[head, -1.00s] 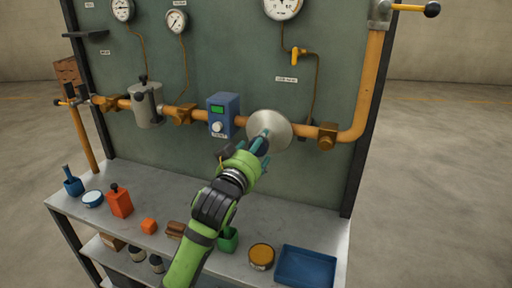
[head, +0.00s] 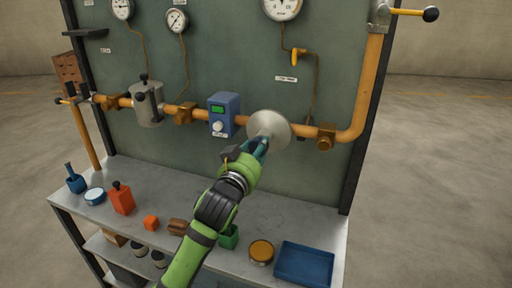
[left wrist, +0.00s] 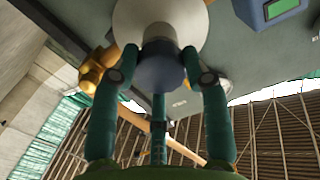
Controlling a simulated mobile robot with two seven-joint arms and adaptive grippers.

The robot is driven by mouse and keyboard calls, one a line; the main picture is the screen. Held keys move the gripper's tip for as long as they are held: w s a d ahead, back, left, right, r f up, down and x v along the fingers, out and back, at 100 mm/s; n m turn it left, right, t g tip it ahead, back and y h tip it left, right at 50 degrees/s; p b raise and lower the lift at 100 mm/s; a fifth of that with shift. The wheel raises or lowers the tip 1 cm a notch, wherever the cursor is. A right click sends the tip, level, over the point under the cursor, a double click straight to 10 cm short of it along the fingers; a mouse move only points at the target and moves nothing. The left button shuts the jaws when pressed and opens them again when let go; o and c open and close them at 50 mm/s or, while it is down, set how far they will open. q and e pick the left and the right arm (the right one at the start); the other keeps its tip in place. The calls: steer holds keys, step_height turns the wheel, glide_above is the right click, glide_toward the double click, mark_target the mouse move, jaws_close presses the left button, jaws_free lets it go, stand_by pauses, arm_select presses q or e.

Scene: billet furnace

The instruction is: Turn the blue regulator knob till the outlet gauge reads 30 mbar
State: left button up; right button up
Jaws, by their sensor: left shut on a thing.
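The blue regulator knob (left wrist: 160,74) shows in the left wrist view as a dark blue cylinder below the pale round regulator body (left wrist: 160,20). In the head view my left gripper (head: 259,147) is in front of the silver regulator disc (head: 272,122) on the orange pipe, and hides most of the knob. A large white gauge (head: 282,8) is cut off at the top edge. Its reading is too small to tell. My right gripper is not in view.
A blue box with a green display (head: 222,115) sits on the pipe just left of the regulator. Two smaller gauges are at upper left, one of them here (head: 177,20). Below, the bench (head: 210,185) holds a blue tray (head: 304,264), tins and blocks.

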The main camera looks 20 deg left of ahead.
arm_select(q)
steer(key=shift+r, duration=0.55)
steer(key=o, duration=1.2)
steer(key=shift+c, duration=0.2)
steer(key=shift+f, duration=0.15)
steer(key=shift+s+f, duration=0.1)
steer(key=s, duration=1.2)
steer(key=shift+a, duration=0.2)
steer(key=shift+w, duration=0.1)
